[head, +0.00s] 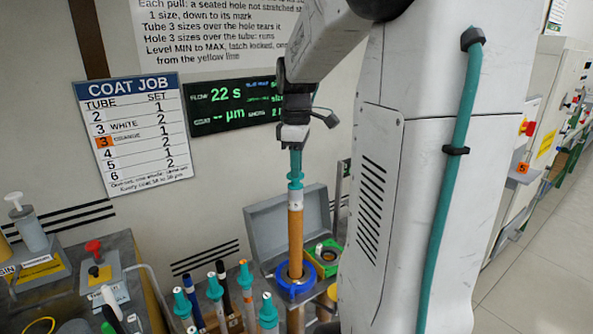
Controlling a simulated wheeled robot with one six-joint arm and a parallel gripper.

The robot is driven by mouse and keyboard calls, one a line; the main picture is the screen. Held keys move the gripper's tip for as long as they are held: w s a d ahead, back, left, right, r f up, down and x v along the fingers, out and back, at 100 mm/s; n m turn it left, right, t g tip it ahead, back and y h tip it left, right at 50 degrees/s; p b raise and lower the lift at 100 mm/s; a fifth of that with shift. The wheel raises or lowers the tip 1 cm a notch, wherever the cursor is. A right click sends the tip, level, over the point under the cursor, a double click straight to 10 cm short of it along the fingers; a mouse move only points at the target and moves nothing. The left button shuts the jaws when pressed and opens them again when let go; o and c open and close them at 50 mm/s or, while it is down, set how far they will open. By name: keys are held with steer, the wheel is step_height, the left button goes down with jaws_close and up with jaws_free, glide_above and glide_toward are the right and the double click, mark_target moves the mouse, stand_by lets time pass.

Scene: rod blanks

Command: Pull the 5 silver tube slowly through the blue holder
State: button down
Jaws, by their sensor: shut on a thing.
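My gripper (294,137) is shut on the teal end piece (295,172) of an upright rod. Below the teal piece the rod has a pale band, then a long copper-brown tube (296,235); it looks copper-brown, not silver. The tube passes down through the blue ring holder (278,287), and part of it shows below the ring. The tube looks close to vertical. I cannot read any number on it. The inside of the ring around the tube is too small to judge.
Several teal-topped rods (268,312) stand at the lower middle, left of the ring. A grey case with a raised lid (265,222) is behind the tube, with a green holder (331,250) at its right. A display (232,104) reads flow 22 s.

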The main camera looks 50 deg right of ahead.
steer(key=shift+r, duration=2.45)
steer(key=shift+r, duration=1.75)
